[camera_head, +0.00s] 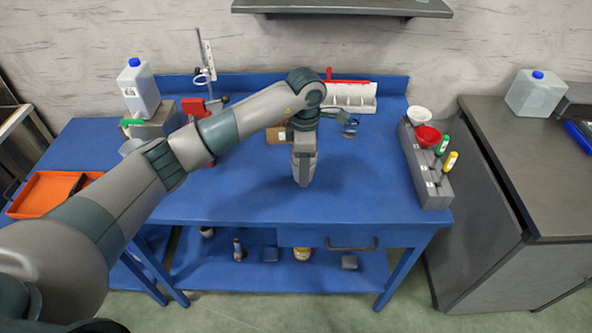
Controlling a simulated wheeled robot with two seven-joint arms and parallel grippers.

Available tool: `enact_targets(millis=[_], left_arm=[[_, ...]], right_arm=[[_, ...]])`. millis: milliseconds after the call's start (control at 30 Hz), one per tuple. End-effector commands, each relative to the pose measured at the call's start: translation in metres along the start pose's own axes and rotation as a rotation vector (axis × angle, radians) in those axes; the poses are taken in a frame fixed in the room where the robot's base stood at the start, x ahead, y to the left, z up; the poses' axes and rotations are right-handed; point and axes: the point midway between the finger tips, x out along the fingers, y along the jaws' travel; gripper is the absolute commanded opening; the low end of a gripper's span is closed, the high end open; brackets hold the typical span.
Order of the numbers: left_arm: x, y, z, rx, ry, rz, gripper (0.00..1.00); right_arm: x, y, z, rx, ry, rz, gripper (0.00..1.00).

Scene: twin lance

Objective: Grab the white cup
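A white cup (419,115), shaped like a small bowl or funnel, sits at the far end of the grey rack (432,190) on the right of the blue table. A red cup-like piece (427,137) stands just in front of it. My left gripper (303,182) points down over the middle of the table, left of the rack and well apart from the white cup. Its fingers look close together, but I cannot tell whether they are open or shut. My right gripper is not in view.
Green-capped (442,145) and yellow-capped (450,161) items stand in the rack. A clear glass vessel (349,129) and a white holder (351,98) are behind my gripper. An orange tray (45,192) lies at left. The table (370,195) is clear between gripper and rack.

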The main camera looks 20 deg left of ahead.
Motion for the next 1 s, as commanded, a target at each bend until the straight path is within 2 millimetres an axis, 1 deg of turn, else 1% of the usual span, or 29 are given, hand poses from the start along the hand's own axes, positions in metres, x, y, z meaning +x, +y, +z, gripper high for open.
enact_targets(millis=[33,100,200,400,633,1000], left_arm=[[-0.003,-0.005,0.008,0.005,-0.003,0.005,0.30],[-0.010,-0.015,0.017,0.006,-0.003,0.005,0.30],[-0.022,-0.029,0.031,0.006,-0.002,0.004,0.30],[-0.041,-0.048,0.051,0.003,-0.003,0.004,0.30],[-0.050,-0.058,0.060,-0.001,-0.001,0.002,0.30],[-0.051,-0.059,0.060,-0.001,-0.001,0.001,0.30]], right_arm=[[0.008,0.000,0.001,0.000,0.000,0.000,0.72],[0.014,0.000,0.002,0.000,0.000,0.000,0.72],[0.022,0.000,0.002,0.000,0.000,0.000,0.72],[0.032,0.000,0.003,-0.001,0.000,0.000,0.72],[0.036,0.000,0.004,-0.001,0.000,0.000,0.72],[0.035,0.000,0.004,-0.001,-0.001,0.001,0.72]])
